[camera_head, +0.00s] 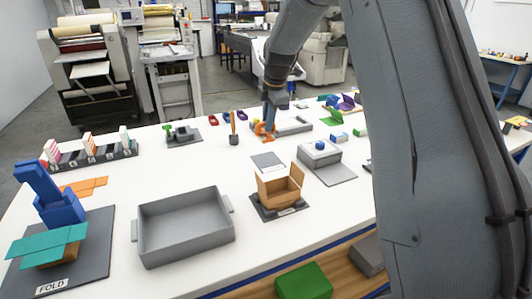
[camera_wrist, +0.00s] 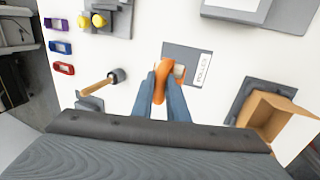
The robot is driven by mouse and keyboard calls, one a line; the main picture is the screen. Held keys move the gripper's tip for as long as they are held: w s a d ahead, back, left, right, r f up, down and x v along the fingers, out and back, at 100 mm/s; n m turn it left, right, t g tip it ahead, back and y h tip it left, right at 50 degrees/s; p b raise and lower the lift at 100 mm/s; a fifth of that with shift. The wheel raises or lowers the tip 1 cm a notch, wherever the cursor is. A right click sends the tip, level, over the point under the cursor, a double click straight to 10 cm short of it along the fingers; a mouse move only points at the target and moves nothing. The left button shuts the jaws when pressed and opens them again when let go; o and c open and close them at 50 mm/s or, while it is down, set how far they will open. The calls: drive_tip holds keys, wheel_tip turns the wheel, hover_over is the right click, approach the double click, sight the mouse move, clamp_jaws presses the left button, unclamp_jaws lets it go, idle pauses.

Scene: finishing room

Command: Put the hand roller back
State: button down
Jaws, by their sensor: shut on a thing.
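The hand roller (camera_head: 264,131) has an orange handle. My gripper (camera_head: 268,117) is shut on it, over the far middle of the white table. In the wrist view the fingers (camera_wrist: 163,82) clasp the orange handle of the roller (camera_wrist: 160,84), and a pale barrel shows at its right. A flat grey mat (camera_head: 268,160) lies on the table nearer the body camera. In the wrist view this mat (camera_wrist: 178,52) has a white label reading ROLLER, and the roller overlaps its lower edge. I cannot tell the exact height of the roller above the table.
An open brown carton (camera_head: 275,190) stands on a dark mat just nearer than the grey mat. A large grey tray (camera_head: 185,225) is at the front.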

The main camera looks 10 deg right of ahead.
wheel_tip(320, 180, down, 8)
drive_tip(key=p, duration=0.2)
drive_tip(key=shift+p, duration=0.35)
drive_tip(key=shift+s+f+b, duration=0.1)
drive_tip(key=shift+f+b, duration=0.2)
drive_tip(key=shift+f, duration=0.1)
